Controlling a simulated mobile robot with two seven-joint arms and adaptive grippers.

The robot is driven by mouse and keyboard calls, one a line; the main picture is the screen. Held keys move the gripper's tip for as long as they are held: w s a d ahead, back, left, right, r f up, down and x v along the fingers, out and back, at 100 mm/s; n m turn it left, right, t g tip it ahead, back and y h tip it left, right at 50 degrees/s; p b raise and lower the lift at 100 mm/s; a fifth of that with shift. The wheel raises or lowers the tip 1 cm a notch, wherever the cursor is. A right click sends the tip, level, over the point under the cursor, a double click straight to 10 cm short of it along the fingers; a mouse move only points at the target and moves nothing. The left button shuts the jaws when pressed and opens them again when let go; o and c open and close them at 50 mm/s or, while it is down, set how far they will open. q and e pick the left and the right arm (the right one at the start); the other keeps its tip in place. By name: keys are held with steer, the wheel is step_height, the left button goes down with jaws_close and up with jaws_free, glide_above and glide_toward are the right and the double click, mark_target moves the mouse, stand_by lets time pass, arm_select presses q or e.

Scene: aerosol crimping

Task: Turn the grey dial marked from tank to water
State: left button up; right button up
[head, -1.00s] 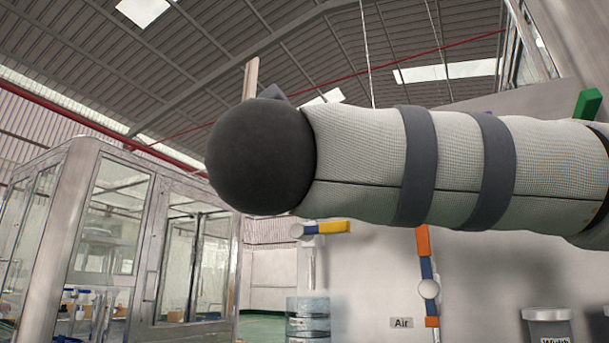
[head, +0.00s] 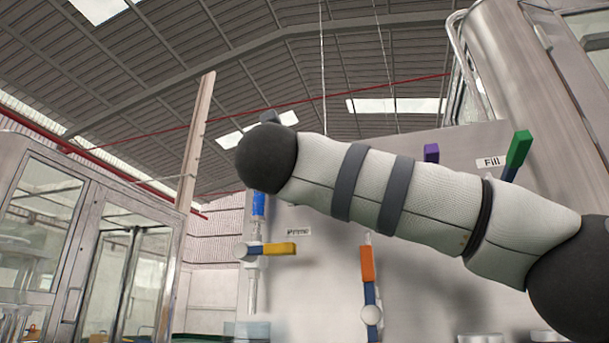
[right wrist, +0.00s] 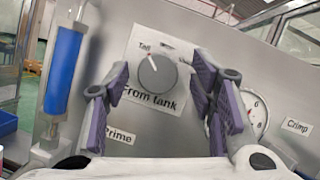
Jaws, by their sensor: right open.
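The grey dial (right wrist: 157,72) is a round knob with a white pointer line on a light square plate (right wrist: 172,107) labelled "From tank". The pointer aims up and slightly left, toward the left mark. The right mark is partly covered by a finger. My right gripper (right wrist: 160,75) is open, with one purple-padded finger on each side of the dial. I see no clear contact with the knob. In the head view my right arm crosses in front of the panel and I cannot see the dial. My left gripper is in neither view.
In the right wrist view a blue cylinder (right wrist: 63,70) stands at left and a gauge (right wrist: 255,115) at right. The head view shows yellow (head: 280,249), orange (head: 367,263), purple (head: 431,152) and green (head: 518,148) handles on the panel. A glazed cabinet (head: 120,240) stands at left.

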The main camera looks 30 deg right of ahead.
steer(key=shift+w, duration=0.1)
steer(key=shift+c, duration=0.2)
steer(key=c, duration=1.1)
steer(key=shift+f, duration=0.1)
steer(key=shift+m, duration=0.4)
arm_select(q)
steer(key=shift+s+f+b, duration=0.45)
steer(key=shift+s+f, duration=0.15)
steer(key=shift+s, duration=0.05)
arm_select(e)
steer(key=shift+w+a+m+g+h, duration=0.1)
steer(key=shift+m+g+h, duration=0.65)
steer(key=shift+m, duration=1.25)
steer(key=shift+w+a+m+g+h, duration=0.1)
steer(key=shift+m+g+h, duration=0.65)
steer(key=shift+m, duration=1.25)
steer(key=shift+m+g+h, duration=0.5)
steer(key=shift+m+g, duration=0.5)
steer(key=shift+m, duration=1)
